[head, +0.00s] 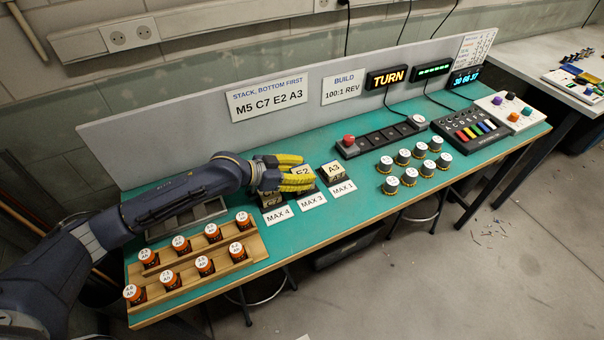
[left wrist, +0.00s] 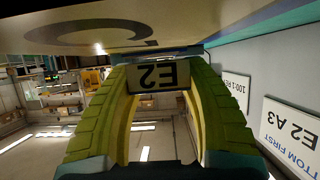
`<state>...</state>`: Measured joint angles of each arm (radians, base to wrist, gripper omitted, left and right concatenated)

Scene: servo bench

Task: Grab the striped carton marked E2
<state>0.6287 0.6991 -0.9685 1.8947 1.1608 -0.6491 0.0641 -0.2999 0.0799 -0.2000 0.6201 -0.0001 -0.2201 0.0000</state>
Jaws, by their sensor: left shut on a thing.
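The carton marked E2 (head: 302,171) is in the middle of three cartons on the green bench, mostly hidden by my gripper in the head view. My left gripper (head: 297,172) has its yellow fingers shut on it from both sides. In the left wrist view the E2 label (left wrist: 158,76) shows upside down between the two yellow fingers (left wrist: 160,100). The carton marked A3 (head: 333,171) stands just right of it. Another dark carton (head: 269,198) is to the left, partly behind the gripper. My right gripper is not in view.
White cards reading MAX 4 (head: 279,214), MAX 3 (head: 312,201) and MAX 1 (head: 342,188) lie in front of the cartons. A wooden rack (head: 255,247) holds several orange jars at left. Several grey jars (head: 390,185) and a dark strip (head: 380,138) with a red button are at right.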

